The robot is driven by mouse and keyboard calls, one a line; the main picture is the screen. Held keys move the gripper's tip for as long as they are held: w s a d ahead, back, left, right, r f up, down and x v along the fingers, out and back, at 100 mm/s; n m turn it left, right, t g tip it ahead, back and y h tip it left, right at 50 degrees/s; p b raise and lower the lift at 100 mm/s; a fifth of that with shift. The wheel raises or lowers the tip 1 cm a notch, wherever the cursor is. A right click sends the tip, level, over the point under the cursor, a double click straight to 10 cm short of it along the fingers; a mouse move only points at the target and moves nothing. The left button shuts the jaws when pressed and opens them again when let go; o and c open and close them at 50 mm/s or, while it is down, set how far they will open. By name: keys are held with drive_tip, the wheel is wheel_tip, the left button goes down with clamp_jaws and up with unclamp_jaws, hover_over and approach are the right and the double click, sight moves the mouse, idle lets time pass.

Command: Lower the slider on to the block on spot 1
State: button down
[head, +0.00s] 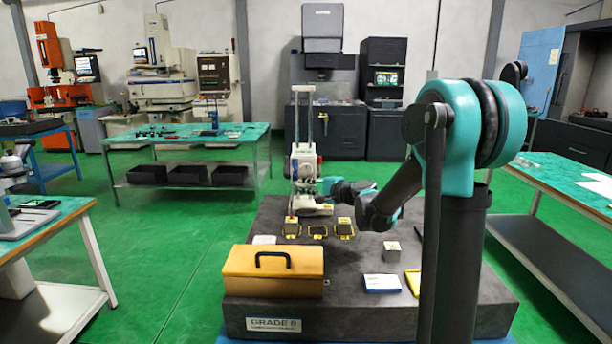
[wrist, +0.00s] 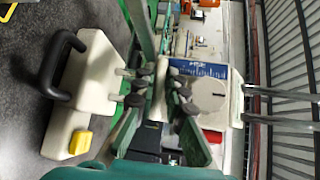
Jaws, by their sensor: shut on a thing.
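The height gauge stands on the dark granite plate; its slider (head: 304,163) is a pale housing on two upright columns (head: 304,115). In the wrist view the slider (wrist: 205,97) shows a round dial and blue label, turned sideways. My gripper (head: 322,186) is at the slider's right side, shut on it; the fingers (wrist: 180,103) with black pads press near the housing. The gauge base (wrist: 85,90) has a black handle and yellow button. A small block (head: 291,229) sits on the left yellow-outlined spot, under a small red part. The spot numbers are unreadable, and any contact cannot be told.
Another block (head: 344,226) sits on the right outlined spot. A tan case (head: 272,285) with a black handle, a metal cube (head: 391,252) and a blue-edged card (head: 381,284) lie nearer on the plate (head: 350,296). Bare plate lies between them.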

drive_tip(key=shift+s+f, duration=0.1)
drive_tip(key=shift+f, duration=0.3)
drive_tip(key=c, duration=1.9)
unclamp_jaws()
drive_tip(key=shift+f, duration=0.1)
drive_tip(key=shift+d, duration=0.1)
drive_tip(key=v, duration=1.2)
